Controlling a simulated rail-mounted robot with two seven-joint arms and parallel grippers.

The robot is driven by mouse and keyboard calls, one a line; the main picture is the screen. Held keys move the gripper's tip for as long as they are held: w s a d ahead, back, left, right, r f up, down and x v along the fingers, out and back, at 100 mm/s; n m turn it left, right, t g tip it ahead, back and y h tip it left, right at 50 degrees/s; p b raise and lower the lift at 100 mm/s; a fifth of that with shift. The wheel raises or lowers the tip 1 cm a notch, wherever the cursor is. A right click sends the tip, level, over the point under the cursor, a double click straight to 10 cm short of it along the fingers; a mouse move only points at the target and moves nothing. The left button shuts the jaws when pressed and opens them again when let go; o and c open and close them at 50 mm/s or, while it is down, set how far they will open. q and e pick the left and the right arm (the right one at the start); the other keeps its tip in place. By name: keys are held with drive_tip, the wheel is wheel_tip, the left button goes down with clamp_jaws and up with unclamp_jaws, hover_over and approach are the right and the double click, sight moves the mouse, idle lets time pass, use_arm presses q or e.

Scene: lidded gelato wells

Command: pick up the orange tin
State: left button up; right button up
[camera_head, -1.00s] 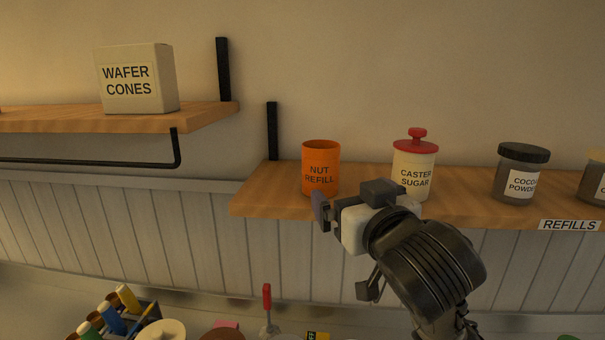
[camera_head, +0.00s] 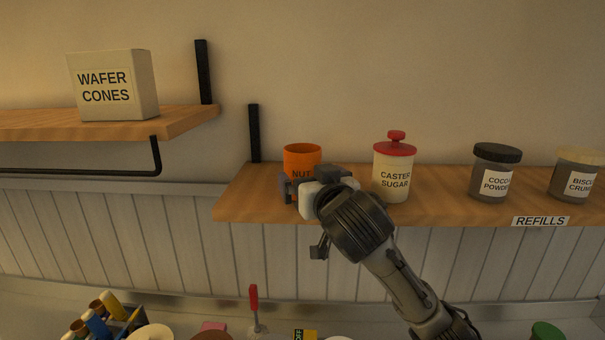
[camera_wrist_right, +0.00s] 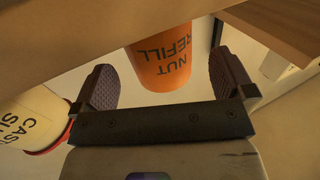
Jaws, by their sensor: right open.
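The orange tin (camera_head: 302,153), labelled NUT REFILL, stands upright at the left end of the lower wooden shelf. In the head view my right gripper (camera_head: 302,184) is in front of the tin and hides its lower part. In the right wrist view the tin (camera_wrist_right: 163,62) shows upside down, beyond and between the two open, empty fingers of the right gripper (camera_wrist_right: 165,87). I cannot tell whether the fingertips reach past the tin's near side. My left gripper is not in view.
A caster sugar jar (camera_head: 393,174) with a red lid stands close to the right of the gripper. A cocoa powder jar (camera_head: 492,175) and a biscuit crumb jar (camera_head: 574,178) stand farther right. A higher shelf (camera_head: 180,118) holds a wafer cones box (camera_head: 113,86). Tools and containers lie below.

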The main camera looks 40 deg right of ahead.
sight(306, 173)
drive_tip(key=shift+p+x, duration=0.4)
drive_tip(key=shift+x, duration=1.45)
drive_tip(key=shift+d+f, duration=0.1)
drive_tip(key=c, duration=0.9)
